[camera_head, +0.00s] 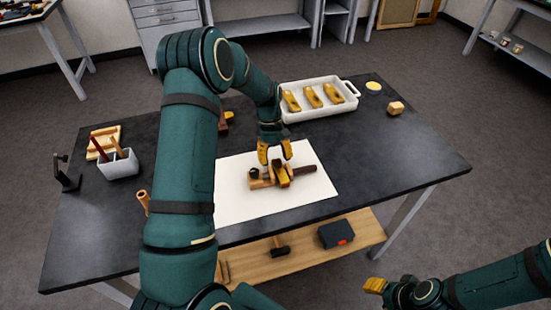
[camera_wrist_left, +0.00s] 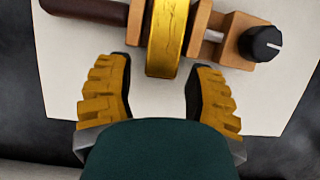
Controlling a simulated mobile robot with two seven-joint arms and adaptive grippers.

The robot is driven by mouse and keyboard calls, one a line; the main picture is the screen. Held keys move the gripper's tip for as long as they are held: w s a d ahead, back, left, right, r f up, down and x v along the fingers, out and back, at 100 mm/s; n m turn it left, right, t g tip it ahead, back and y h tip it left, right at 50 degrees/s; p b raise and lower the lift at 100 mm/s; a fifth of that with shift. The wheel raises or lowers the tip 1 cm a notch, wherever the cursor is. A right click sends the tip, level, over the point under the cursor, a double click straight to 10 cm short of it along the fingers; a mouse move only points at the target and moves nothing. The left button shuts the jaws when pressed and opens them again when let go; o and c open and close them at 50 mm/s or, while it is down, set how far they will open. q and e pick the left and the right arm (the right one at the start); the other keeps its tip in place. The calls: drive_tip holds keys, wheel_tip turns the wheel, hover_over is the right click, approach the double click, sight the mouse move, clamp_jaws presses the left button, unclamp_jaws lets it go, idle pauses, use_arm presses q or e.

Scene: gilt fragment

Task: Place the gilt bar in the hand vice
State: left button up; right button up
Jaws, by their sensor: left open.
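The hand vice (camera_head: 262,183) lies on the white sheet, with wooden jaws, a dark handle (camera_wrist_left: 95,10) and a black knob (camera_wrist_left: 262,43). The gilt bar (camera_wrist_left: 168,40) sits between the vice's wooden jaws (camera_wrist_left: 203,35), crosswise to the handle. Its near end sticks out toward my left gripper. My left gripper (camera_head: 275,153) is open just above and beside the vice. In the left wrist view its yellow fingers stand apart on either side of the bar's near end, clear of it. My right gripper (camera_head: 376,286) is at the lower right, away from the table; its opening is unclear.
A white tray (camera_head: 320,112) with three gold pieces stands at the back. A yellow disc (camera_head: 373,86) and a small wooden block (camera_head: 396,108) are to its right. A tool holder (camera_head: 118,164) and a black stand (camera_head: 66,175) are at the left. The table's right side is clear.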

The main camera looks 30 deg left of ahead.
use_arm(q)
drive_tip(key=p+v, duration=0.1)
drive_tip(key=v, duration=1)
drive_tip(key=shift+r, duration=0.2)
